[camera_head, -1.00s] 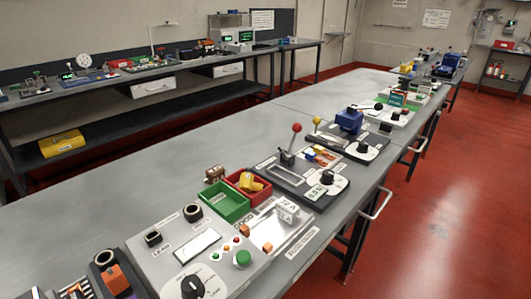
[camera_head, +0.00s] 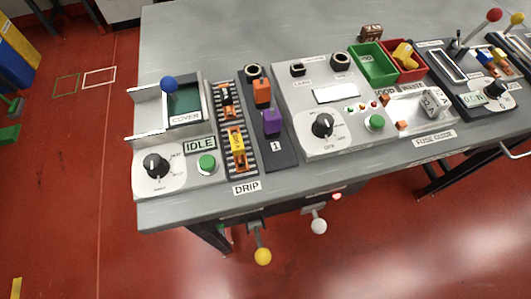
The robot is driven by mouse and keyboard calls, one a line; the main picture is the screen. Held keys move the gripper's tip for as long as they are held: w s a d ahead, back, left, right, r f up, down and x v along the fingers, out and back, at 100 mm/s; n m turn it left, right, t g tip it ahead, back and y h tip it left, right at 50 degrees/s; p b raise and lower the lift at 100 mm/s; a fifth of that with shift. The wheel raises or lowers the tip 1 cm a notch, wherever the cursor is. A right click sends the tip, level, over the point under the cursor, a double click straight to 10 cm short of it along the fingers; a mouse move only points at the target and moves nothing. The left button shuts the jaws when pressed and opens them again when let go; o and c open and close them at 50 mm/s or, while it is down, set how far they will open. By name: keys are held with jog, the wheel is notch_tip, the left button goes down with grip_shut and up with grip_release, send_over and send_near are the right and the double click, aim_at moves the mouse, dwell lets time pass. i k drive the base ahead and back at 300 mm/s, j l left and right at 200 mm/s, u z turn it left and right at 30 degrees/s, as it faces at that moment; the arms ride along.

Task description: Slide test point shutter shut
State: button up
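I cannot tell for certain which part is the test point shutter; no label with that name is readable. A dark green lid with a blue knob (camera_head: 169,84), marked COVER, stands on the left station of the bench (camera_head: 250,30). Beside it is a striped strip (camera_head: 223,72) marked DRIP, with yellow and orange pieces on it. Right of that is a dark panel (camera_head: 283,158) marked 1, with an orange block (camera_head: 262,92) and a purple block (camera_head: 271,122). My gripper is not in view.
A grey panel (camera_head: 352,68) with a dial and green button stands mid-bench. Green (camera_head: 374,64) and red (camera_head: 408,70) bins sit behind its right end. Levers with a yellow knob (camera_head: 262,256) and a white knob (camera_head: 319,226) stick out below the front edge. Red floor in front is clear.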

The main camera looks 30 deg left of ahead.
aim_at(319, 226)
jog(key=u, duration=0.85)
jog(key=k+j+z, duration=0.15)
jog(key=j, duration=0.15)
jog(key=k+j+z, duration=0.15)
jog(key=k+j, duration=0.05)
jog(key=j, duration=0.1)
